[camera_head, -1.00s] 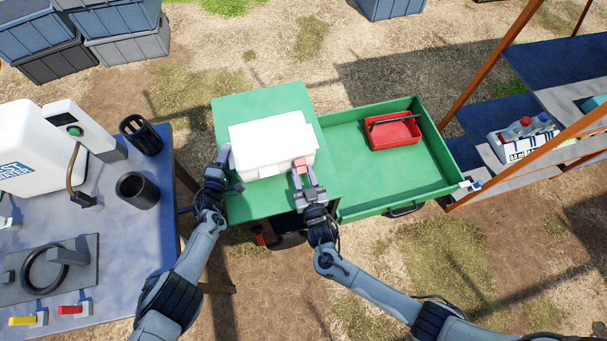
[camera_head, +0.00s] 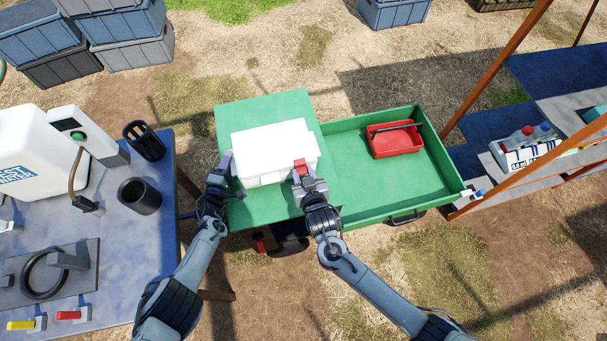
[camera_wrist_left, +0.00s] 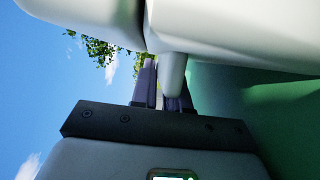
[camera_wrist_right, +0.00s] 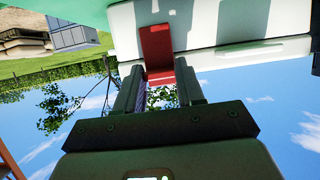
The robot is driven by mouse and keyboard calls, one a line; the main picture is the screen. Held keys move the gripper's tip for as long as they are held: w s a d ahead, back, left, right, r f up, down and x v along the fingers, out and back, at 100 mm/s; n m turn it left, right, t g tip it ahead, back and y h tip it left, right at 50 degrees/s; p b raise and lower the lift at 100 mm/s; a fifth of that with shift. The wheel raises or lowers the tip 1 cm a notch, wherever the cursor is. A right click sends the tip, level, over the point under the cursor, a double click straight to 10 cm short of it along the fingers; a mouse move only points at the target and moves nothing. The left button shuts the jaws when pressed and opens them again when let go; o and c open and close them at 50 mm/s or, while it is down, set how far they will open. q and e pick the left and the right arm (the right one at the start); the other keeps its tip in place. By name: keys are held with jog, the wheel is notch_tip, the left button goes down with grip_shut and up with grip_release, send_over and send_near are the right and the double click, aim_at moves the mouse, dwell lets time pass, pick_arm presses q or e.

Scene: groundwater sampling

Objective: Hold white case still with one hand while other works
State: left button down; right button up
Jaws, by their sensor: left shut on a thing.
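The white case (camera_head: 274,150) lies closed on the green top of the cart (camera_head: 235,112). My left gripper (camera_head: 226,165) is at the case's left side. In the left wrist view its fingers (camera_wrist_left: 163,90) are shut on a white, peg-like part (camera_wrist_left: 173,72) of the case. My right gripper (camera_head: 303,177) is at the case's front right, by a red latch (camera_head: 300,166). In the right wrist view the fingers (camera_wrist_right: 159,92) stand apart on either side of the red latch (camera_wrist_right: 156,50). Whether they touch it is unclear.
A green drawer (camera_head: 375,185) extends right of the cart top, holding a red tray (camera_head: 395,145). A blue table (camera_head: 130,235) with a white container (camera_head: 35,150) and black cups stands left. A shelf rack (camera_head: 485,165) with bottles stands right.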

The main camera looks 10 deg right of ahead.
jog(key=o, duration=0.5)
jog(key=shift+c, duration=0.2)
jog(key=shift+s, duration=0.1)
jog(key=v, duration=1.2)
pick_arm(q)
jog(key=c, duration=1)
grip_release()
jog(key=shift+c, duration=0.2)
jog(key=shift+a+r, duration=0.1)
jog(key=shift+a, duration=0.15)
